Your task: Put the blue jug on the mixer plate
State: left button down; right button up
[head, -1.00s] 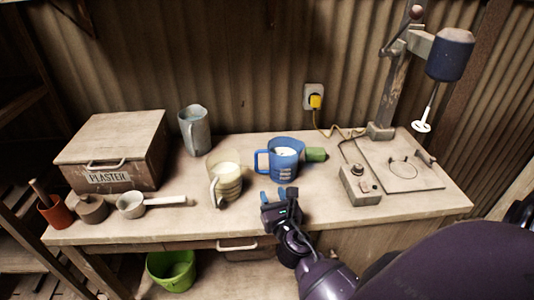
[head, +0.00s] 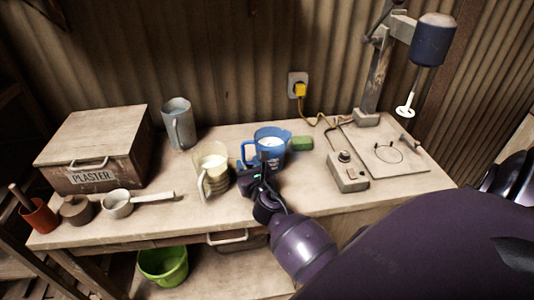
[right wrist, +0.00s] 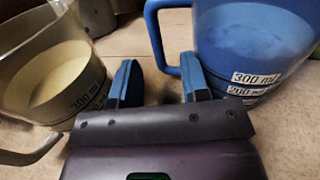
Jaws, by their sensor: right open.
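The mixer plate (head: 410,155) is a flat board with a wire ring, right of the jug, under the mixer (head: 433,40). My left gripper is not in view.
A clear jug (head: 211,172) with pale contents stands close left of my gripper. A green object (head: 301,143) lies beside the blue jug. A control box (head: 347,173) with a cable stands before the plate. A grey jug (head: 179,125) and plaster box (head: 95,150) are farther left.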

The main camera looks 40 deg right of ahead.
aim_at(244, 156)
jog(key=shift+x, duration=1.55)
jog(key=shift+a, duration=0.1)
grip_shut()
jog(key=shift+r, duration=0.15)
